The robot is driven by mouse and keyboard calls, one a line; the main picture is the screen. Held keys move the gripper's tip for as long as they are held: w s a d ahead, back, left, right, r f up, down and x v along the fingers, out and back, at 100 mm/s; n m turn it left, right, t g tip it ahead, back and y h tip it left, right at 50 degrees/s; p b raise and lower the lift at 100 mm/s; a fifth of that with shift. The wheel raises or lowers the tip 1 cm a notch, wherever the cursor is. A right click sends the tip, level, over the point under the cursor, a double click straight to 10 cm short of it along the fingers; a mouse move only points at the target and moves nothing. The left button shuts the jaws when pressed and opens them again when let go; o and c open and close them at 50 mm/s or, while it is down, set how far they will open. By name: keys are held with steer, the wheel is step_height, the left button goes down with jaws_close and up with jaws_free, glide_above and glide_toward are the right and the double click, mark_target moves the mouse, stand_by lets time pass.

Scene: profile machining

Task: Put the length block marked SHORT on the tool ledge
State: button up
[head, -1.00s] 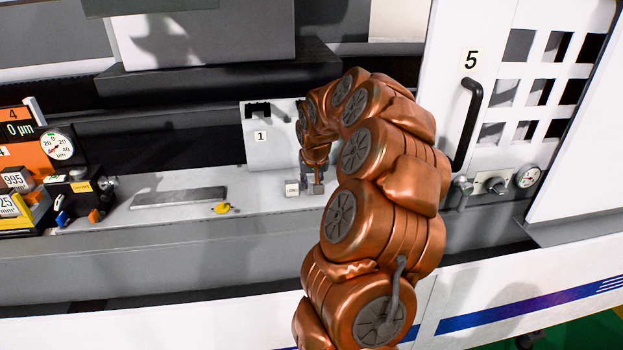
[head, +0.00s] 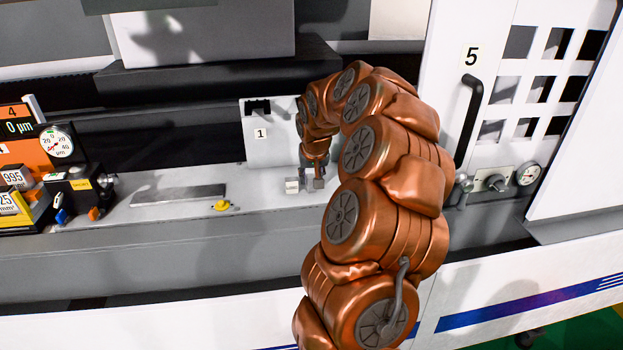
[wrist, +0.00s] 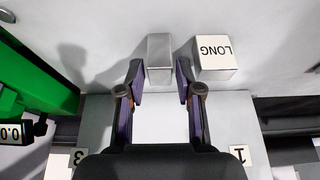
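My gripper (wrist: 159,88) is open, its two fingers on either side of a plain grey metal block (wrist: 159,62). A gap shows between each finger and the block, and no marking on it can be read. A block marked LONG (wrist: 216,60) stands just right of the right finger in the wrist view. In the head view the LONG block (head: 292,186) is left of my gripper (head: 312,180), on a pale grey surface (head: 262,196). The grey block is partly hidden by the fingers there. I cannot tell which surface is the tool ledge.
A flat grey bar (head: 178,196) and a small yellow item (head: 222,205) lie left of the blocks. A white plate marked 1 (head: 261,134) stands behind them.

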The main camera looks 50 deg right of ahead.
steer(key=b+v, duration=0.2)
steer(key=v, duration=0.9)
steer(key=s+a+f+n+g+y, duration=0.1)
steer(key=s+a+n, duration=0.1)
steer(key=a, duration=0.7)
steer(key=s+a+f+n+y, duration=0.1)
steer(key=s+a+n, duration=0.15)
steer(key=a, duration=0.55)
steer(key=s+a+f+n+g, duration=0.1)
steer(key=s+a+f, duration=0.15)
steer(key=a, duration=0.65)
steer(key=s+a+f+g, duration=0.1)
steer(key=s+a+f, duration=0.1)
steer(key=s, duration=0.4)
steer(key=s+a+f+n+g, duration=0.1)
steer(key=s+a+f, duration=0.1)
steer(key=s+a, duration=0.3)
steer(key=s+a+f+n+g, duration=0.1)
steer(key=s+a+f, duration=0.1)
steer(key=s, duration=0.6)
steer(key=shift+s+a+f+y, duration=0.3)
steer(key=shift+s+a+y, duration=0.1)
steer(key=shift+a, duration=0.35)
